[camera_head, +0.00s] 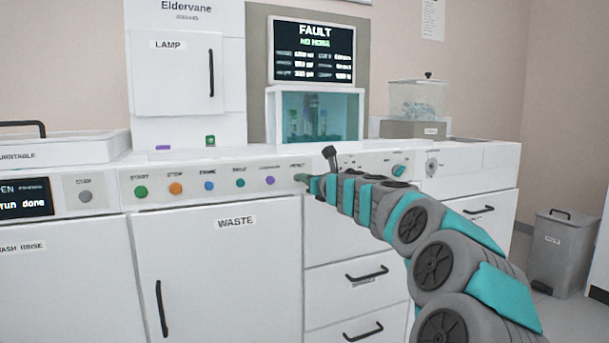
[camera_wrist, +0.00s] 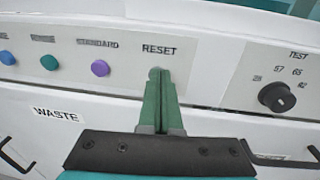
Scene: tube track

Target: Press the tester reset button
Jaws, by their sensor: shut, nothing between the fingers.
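The RESET label (camera_wrist: 158,50) is on the white front panel in the wrist view, at the right end of a row of coloured buttons. My gripper (camera_wrist: 159,78) is shut and empty, with its green fingertips just below that label. In the head view my gripper (camera_head: 304,178) reaches the panel from the right, at the end of the button row. The tester screen (camera_head: 312,50) reads FAULT.
A purple STANDARD button (camera_wrist: 100,68) sits left of my fingertips. A black TEST knob (camera_wrist: 277,97) is to the right. The WASTE door (camera_head: 220,270) and drawers with handles (camera_head: 367,273) lie below the panel. A glass-fronted tank (camera_head: 317,115) stands above it.

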